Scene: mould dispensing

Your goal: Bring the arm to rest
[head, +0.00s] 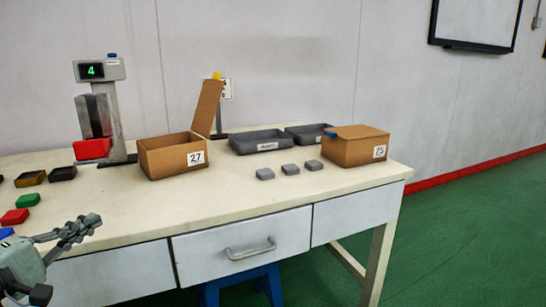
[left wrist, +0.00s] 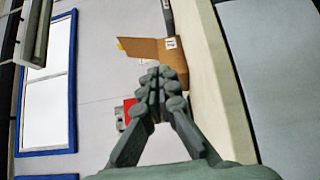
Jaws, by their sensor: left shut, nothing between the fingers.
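My left gripper (head: 80,228) is at the lower left of the head view, in front of the table's front edge. It is shut and empty, its fingers pointing right and slightly up. In the left wrist view its fingers (left wrist: 158,85) meet at the tips, with nothing between them. My right gripper is in neither view.
Several small coloured and grey blocks lie in front. Green floor to the right is clear.

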